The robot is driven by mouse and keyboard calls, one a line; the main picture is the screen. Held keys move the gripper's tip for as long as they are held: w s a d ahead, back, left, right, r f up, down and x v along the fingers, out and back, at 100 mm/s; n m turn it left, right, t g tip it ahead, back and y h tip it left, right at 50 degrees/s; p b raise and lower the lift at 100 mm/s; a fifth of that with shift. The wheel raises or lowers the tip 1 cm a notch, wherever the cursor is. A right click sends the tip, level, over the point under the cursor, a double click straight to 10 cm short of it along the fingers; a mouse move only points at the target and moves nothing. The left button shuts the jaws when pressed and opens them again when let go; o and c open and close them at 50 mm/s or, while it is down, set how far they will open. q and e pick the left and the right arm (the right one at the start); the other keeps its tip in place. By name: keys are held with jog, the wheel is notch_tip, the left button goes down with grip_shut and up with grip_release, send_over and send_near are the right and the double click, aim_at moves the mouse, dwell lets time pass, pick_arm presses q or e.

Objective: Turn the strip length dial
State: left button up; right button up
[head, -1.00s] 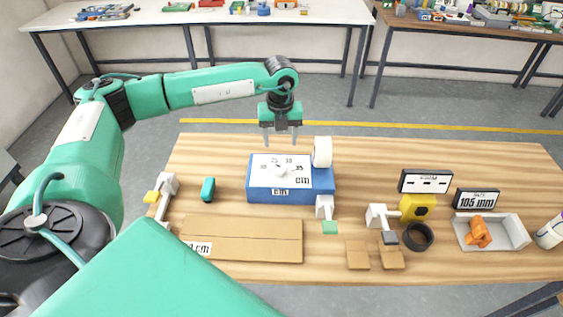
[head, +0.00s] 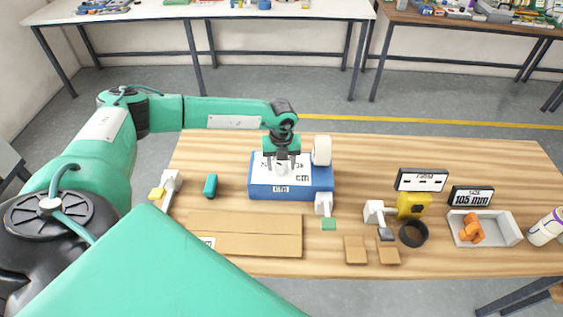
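The strip length dial (head: 282,169) is a white knob on the white, numbered top face of a blue box (head: 290,190) marked "cm". The box sits on the wooden table, left of centre. My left gripper (head: 282,167) is directly above the box and points down. Its two fingers are apart, on either side of the knob, and hide part of the scale. I cannot tell whether they touch the knob. My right gripper is not in view.
A white roll (head: 321,151) stands at the box's right side, with a white lever (head: 324,203) in front. Cardboard (head: 245,234) lies in front. A teal object (head: 210,186) is at left. A yellow device (head: 411,206), black ring (head: 413,234) and grey tray (head: 508,228) are at right.

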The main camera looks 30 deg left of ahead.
pick_arm(q)
jog(key=c, duration=0.8)
jog(key=shift+f+m+b, duration=0.2)
jog(key=shift+m+b, duration=1.5)
jog(key=m+b, duration=0.4)
jog(key=shift+m, duration=0.3)
jog(key=m+b, duration=0.4)
jog(key=shift+w+a+r, duration=0.1)
jog(key=shift+r+m+b, duration=0.15)
jog(key=shift+m+b, duration=0.85)
jog(key=shift+m, duration=0.7)
jog(key=shift+r+m, duration=0.1)
jog(key=shift+m, duration=0.2)
